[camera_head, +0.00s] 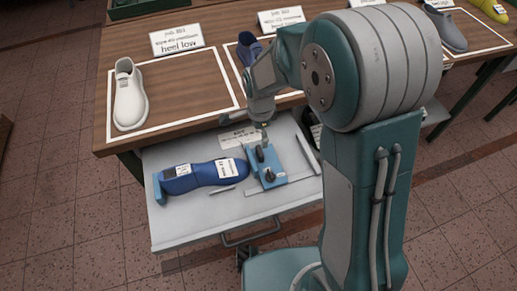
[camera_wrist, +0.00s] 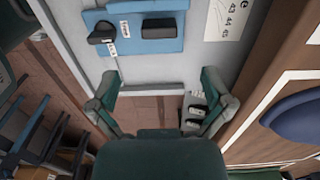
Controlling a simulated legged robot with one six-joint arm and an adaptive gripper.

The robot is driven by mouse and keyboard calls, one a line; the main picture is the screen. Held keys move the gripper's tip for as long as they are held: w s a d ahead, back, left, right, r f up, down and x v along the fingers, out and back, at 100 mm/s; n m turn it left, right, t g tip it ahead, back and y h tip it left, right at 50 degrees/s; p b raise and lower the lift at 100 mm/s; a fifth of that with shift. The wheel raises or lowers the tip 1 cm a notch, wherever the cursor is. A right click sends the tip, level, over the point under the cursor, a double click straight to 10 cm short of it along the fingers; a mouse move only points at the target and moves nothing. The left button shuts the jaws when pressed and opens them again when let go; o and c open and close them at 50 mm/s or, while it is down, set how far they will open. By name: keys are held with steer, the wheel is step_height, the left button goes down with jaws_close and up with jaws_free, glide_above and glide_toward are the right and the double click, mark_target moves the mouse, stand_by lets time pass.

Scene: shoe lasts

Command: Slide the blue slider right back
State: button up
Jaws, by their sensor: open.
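The blue slider (camera_head: 270,178) stands on the pulled-out grey drawer (camera_head: 190,222), with dark parts on top. It is at the right end of the blue shoe last (camera_head: 200,175), which lies on its side with white labels. A smaller blue stop (camera_head: 159,190) is at the last's left end. The wrist view shows a blue plate (camera_wrist: 140,40) with a black knob (camera_wrist: 101,34) and a black block (camera_wrist: 160,28).
The wooden table (camera_head: 190,80) behind the drawer holds a white shoe (camera_head: 130,95), sign cards (camera_head: 177,40) and outlined areas. A printed card (camera_head: 238,138) lies at the drawer's back. A grey bar (camera_head: 307,154) lies right of the slider. The drawer's front left is clear.

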mark_target(260, 150)
step_height(260, 150, down, 9)
steer(key=shift+f, duration=0.1)
stand_by(0.3)
steer(key=c, duration=1.3)
